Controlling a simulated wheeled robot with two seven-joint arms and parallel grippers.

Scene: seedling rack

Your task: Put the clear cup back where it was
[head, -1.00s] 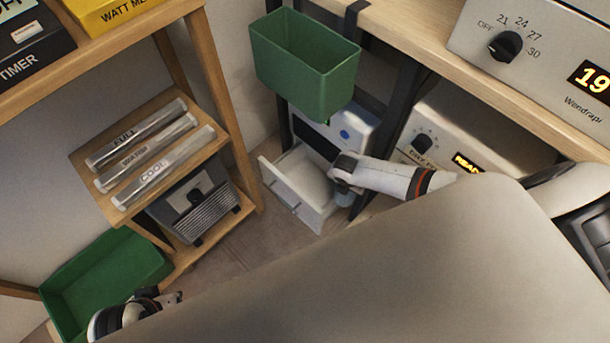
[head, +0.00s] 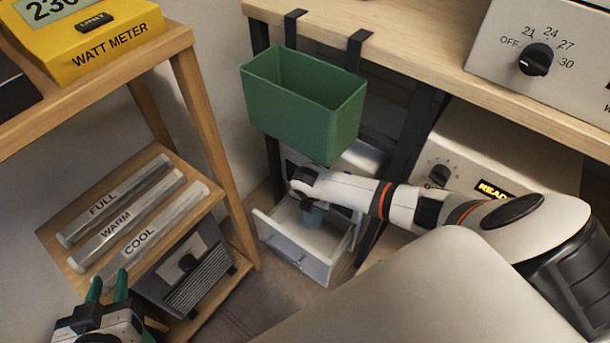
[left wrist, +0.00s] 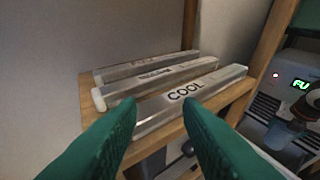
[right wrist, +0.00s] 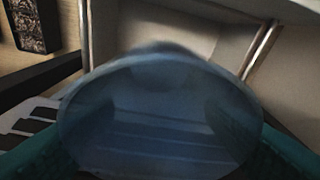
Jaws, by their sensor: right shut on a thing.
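The clear cup (right wrist: 160,115) fills the right wrist view, bluish and see-through, between the green fingers of my right gripper. In the head view the cup (head: 312,215) hangs under my right gripper (head: 308,200), over the open white drawer (head: 316,270). I cannot tell whether it touches the drawer floor. My right gripper is shut on it. My left gripper (head: 108,280) is open and empty, its green fingers apart, in front of the tube labelled COOL (left wrist: 185,95).
Tubes labelled FULL (head: 105,205) and WARM (head: 130,214) lie beside COOL on a wooden shelf. A green bin (head: 305,105) hangs above the drawer. A dark grey box (head: 190,270) stands below the tubes. A white READY machine (head: 510,155) is at right.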

